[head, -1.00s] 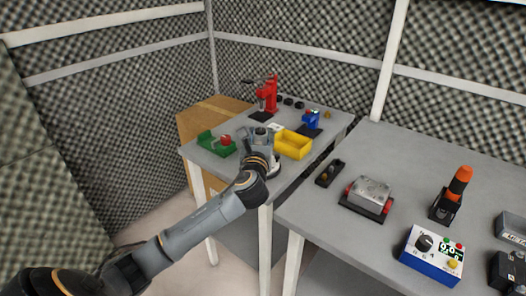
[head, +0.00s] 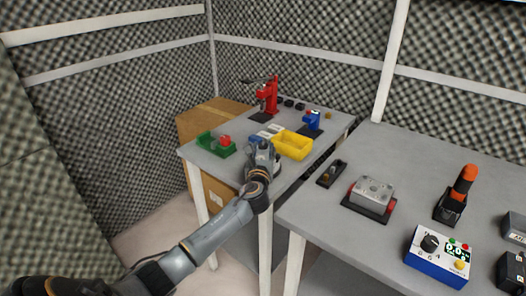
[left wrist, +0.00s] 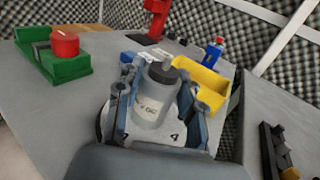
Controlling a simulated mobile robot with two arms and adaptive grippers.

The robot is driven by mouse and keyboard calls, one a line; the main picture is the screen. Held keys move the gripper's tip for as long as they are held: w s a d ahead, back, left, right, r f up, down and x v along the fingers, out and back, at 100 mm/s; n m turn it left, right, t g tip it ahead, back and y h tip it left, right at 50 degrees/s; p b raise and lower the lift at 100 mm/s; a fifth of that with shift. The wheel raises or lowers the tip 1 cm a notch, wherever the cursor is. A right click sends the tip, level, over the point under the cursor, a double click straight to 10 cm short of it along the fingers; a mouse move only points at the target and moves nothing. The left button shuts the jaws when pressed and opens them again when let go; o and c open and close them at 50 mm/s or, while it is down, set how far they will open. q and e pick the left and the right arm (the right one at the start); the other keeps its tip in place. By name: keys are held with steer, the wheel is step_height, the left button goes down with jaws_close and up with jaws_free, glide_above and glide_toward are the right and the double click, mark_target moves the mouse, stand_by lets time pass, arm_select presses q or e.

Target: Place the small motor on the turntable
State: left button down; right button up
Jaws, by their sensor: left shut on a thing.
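The small motor (left wrist: 155,95), a silver-grey cylinder with a dark cap and a label, stands upright between the fingers of my left gripper (left wrist: 160,92), which is shut on it. The turntable (left wrist: 150,139), a pale round disc with small dark marks, lies directly under the motor in the left wrist view. I cannot tell whether the motor's base touches the disc. In the head view my left gripper (head: 262,152) is over the near part of the far table and hides most of the motor and turntable. My right gripper is not in view.
The yellow bin (head: 293,146) is close to the right of the gripper. A green holder with a red part (head: 216,144) is to the left. A red press (head: 267,97) and blue device (head: 312,122) stand behind. A second table (head: 325,225) with several devices is to the right.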

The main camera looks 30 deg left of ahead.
arm_select(q)
steer(key=shift+r, duration=0.1)
steer(key=c, duration=0.8)
jaws_free()
steer(key=shift+f, duration=0.2)
steer(key=shift+c, duration=0.2)
steer(key=shift+r, duration=0.25)
steer(key=v, duration=1.2)
steer(key=shift+f+p, duration=0.15)
steer(key=shift+p, duration=0.2)
